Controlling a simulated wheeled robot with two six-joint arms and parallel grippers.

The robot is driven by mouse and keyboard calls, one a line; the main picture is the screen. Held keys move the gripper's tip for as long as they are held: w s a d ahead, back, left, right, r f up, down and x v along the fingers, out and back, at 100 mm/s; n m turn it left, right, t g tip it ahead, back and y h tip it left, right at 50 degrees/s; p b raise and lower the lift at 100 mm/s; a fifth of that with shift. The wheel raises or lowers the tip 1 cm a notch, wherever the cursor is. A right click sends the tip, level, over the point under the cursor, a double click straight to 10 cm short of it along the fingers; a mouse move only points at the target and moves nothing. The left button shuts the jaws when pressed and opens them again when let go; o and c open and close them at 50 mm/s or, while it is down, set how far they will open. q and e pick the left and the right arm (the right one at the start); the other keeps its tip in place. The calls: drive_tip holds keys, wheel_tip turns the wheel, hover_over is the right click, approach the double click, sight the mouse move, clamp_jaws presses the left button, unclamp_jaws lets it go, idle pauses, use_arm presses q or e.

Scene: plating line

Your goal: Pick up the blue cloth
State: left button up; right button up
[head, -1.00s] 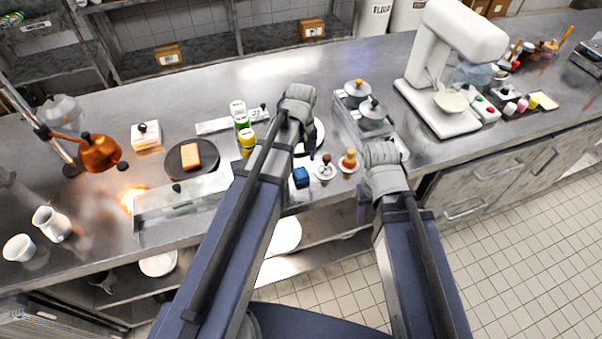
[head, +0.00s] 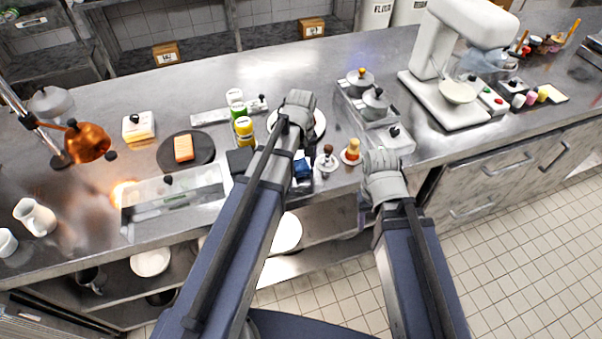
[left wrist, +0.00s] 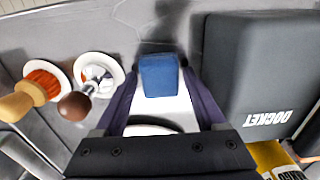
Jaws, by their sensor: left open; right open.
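The blue cloth (head: 302,169) is a small folded block near the front edge of the counter, partly hidden by my left arm. In the left wrist view, the blue cloth (left wrist: 159,78) lies between the two spread fingers of my left gripper (left wrist: 161,98), with a white surface below it. My left gripper (head: 302,157) is open over the cloth, its fingers mostly hidden in the head view. I cannot tell whether they touch the cloth. My right gripper (head: 363,212) hangs at the counter's front edge, open and apart from the cloth.
A white plate (head: 318,122) lies behind my left gripper.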

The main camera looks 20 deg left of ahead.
sight(301, 164)
use_arm(q)
drive_tip(key=shift+f, duration=0.2)
drive_tip(key=c, duration=1.1)
wheel_tip(301, 164, up, 10)
drive_tip(key=p, duration=1)
